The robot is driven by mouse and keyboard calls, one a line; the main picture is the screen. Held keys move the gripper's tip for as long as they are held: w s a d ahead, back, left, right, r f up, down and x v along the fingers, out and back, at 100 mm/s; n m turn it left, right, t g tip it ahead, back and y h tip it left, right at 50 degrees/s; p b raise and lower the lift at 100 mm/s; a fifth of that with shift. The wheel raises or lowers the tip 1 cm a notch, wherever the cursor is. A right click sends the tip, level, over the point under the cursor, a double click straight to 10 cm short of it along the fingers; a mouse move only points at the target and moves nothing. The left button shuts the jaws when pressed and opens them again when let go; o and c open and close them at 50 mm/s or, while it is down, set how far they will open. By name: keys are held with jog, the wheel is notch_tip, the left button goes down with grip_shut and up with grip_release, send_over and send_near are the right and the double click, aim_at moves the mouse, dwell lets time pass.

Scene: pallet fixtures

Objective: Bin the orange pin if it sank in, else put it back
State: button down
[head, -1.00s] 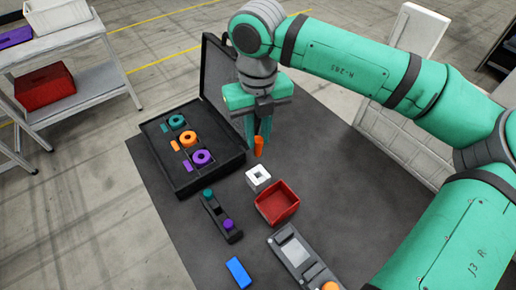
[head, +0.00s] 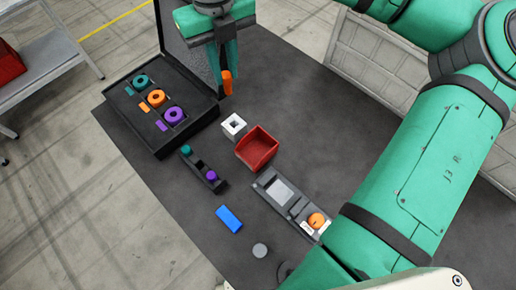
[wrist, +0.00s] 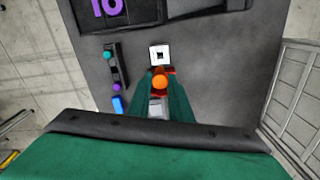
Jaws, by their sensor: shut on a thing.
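My gripper (head: 225,74) is shut on the orange pin (head: 227,84), which hangs upright below the fingertips. The pin's round orange end also shows between the fingers in the wrist view (wrist: 160,81). In the head view the pin appears clear of everything, just beyond the white block with a square hole (head: 233,126). The open red bin (head: 257,149) stands beside that block; in the wrist view the fingers mostly hide it. The black pin rack (head: 196,162) holds a teal pin (head: 186,150) and a purple pin (head: 211,175), with an empty middle place between them.
An open black case (head: 147,137) with teal, orange and purple rings lies left of my gripper. A grey fixture (head: 268,181) with an orange round knob (head: 316,220) stands right of the bin. A blue block (head: 229,218) and grey disc (head: 260,250) lie nearer.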

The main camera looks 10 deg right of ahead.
jog(key=s+d+f, duration=0.3)
jog(key=s+f, duration=0.1)
jog(key=f, duration=0.4)
jog(key=s+d+f, duration=0.4)
jog(key=f, duration=0.3)
jog(key=shift+f, duration=0.4)
jog(key=c, duration=1.5)
grip_release()
jog(key=shift+s, duration=0.1)
jog(key=shift+c, duration=0.2)
jog(key=shift+r, duration=0.1)
notch_tip(320, 180, up, 11)
